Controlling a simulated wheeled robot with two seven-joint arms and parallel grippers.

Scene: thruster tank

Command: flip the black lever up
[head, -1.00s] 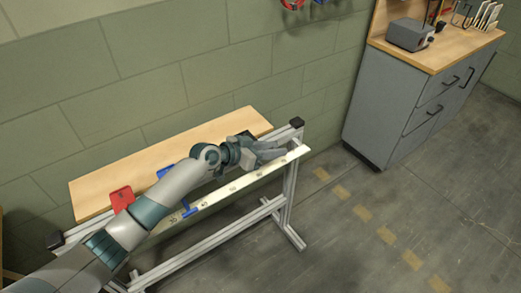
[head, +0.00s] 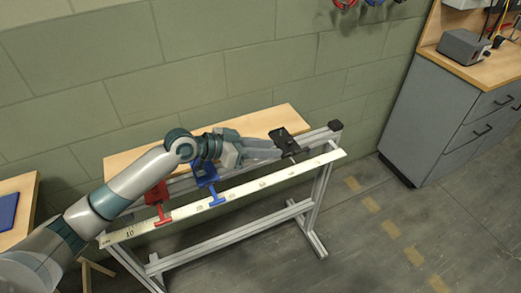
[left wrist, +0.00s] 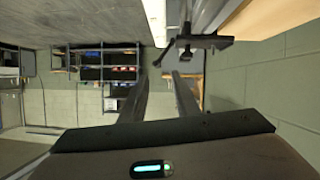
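The black lever (head: 288,145) is on a black mount near the right end of the rail, and its arm slants forward toward the pale marked strip. My left gripper (head: 278,149) is just left of it, pointing right along the rail. In the left wrist view the two fingers (left wrist: 161,80) are apart with nothing between them. The black lever (left wrist: 185,46) is just beyond the fingertips there, in front of the right finger. I cannot tell whether a fingertip touches it. My right gripper is in neither view.
A blue lever (head: 207,178) and a red lever (head: 156,198) are on the same rail, below my left forearm. A wooden board (head: 275,118) lies behind the rail against the wall. A grey cabinet (head: 440,130) stands at the right. The floor in front is clear.

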